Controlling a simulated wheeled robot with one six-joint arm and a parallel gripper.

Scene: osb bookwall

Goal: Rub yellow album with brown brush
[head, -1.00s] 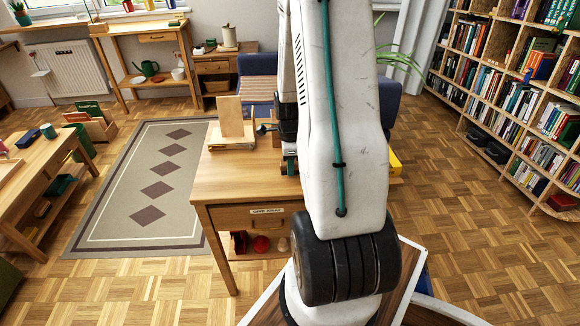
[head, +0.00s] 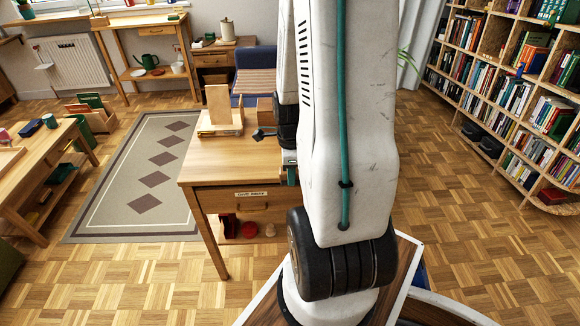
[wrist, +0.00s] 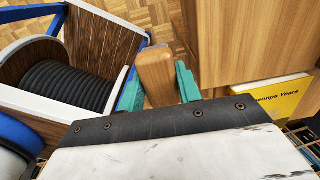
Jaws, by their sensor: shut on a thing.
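My gripper (wrist: 158,88) is shut on a brown wooden piece, which looks like the brown brush (wrist: 155,72), between its teal fingers in the wrist view. Its bristles cannot be made out. The yellow album (wrist: 272,104) shows at the right of the wrist view, with dark lettering on its cover and a pale edge. The brush is apart from it, to its left. In the head view my arm hides the album and most of the gripper; a bit of teal finger (head: 291,176) shows at the table's right part.
A wooden table (head: 225,165) with a drawer holds a wooden stand (head: 220,115) at its back. A plain wooden surface (wrist: 240,40) lies just above the album in the wrist view. A bookshelf (head: 510,100) lines the right wall. Parquet floor is free between.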

